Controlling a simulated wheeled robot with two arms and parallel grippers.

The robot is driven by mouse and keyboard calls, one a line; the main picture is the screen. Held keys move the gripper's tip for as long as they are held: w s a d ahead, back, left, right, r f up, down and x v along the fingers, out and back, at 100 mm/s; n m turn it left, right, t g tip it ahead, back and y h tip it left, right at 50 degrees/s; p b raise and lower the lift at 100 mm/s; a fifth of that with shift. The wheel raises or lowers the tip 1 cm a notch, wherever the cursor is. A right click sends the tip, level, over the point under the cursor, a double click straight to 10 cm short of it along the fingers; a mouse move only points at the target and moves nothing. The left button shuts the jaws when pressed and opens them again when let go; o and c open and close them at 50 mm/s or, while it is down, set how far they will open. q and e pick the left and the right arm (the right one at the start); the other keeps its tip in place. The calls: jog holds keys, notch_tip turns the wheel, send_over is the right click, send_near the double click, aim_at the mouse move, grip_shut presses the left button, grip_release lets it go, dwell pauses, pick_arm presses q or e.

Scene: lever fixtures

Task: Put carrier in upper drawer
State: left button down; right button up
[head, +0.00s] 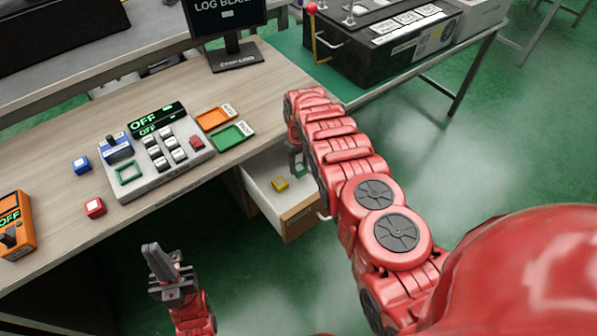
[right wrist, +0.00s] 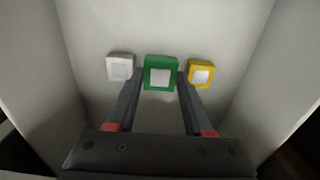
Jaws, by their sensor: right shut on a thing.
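The open drawer (head: 300,216) with a light interior and wooden front sticks out below the desk in the head view. My right gripper (head: 297,168) reaches down into it. In the right wrist view my right gripper (right wrist: 160,100) is shut on a green carrier (right wrist: 160,62) with a pale square centre. A white carrier (right wrist: 120,67) is just left of the green one, and a yellow carrier (right wrist: 201,73) just right of it. The yellow one also shows in the head view (head: 280,184). My left gripper (head: 165,265) hangs in front of the desk, empty; its finger gap is unclear.
A black lever box (head: 375,45) stands on the green table behind.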

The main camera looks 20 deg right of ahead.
aim_at(299, 167)
jog(key=shift+f+b, duration=1.7)
jog(key=shift+f, duration=0.5)
jog(key=o, duration=0.7)
jog(key=shift+w, duration=0.1)
jog(key=shift+o, duration=0.2)
jog(key=shift+r, duration=0.15)
notch_tip(299, 167, up, 4)
jog(key=p, duration=0.3)
jog(key=shift+p, duration=0.4)
notch_tip(299, 167, up, 8)
jog(key=shift+r, duration=0.1)
jog(key=shift+p, duration=0.35)
